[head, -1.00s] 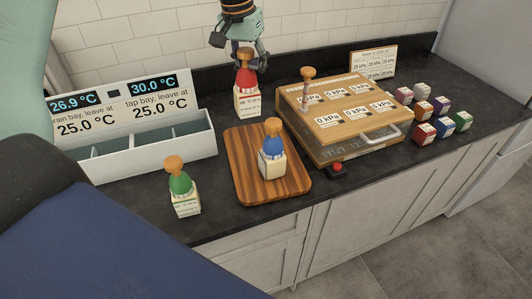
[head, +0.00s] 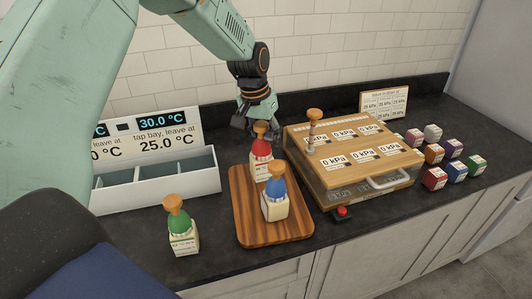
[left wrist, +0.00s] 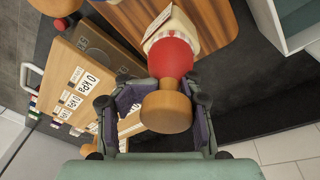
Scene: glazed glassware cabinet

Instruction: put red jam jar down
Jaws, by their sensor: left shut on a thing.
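The red jam jar (head: 262,152) has a red upper part, a pale labelled base and a round wooden knob. My left gripper (head: 258,117) is above it and shut on it, with the knob between the fingers. In the left wrist view the jar's red part (left wrist: 171,57) and knob (left wrist: 165,111) lie between the fingers, its base towards the wooden board (left wrist: 218,18). The jar is upright at the far end of the board (head: 245,232); I cannot tell whether its base touches. My right gripper is not in view.
A blue-topped jar (head: 275,194) stands on the board, close in front of the red one. A green-topped jar (head: 180,226) stands at the left front. A wooden case with gauges (head: 352,158) is to the right, a divided tray (head: 160,180) to the left. Small coloured blocks (head: 434,154) stand farther right.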

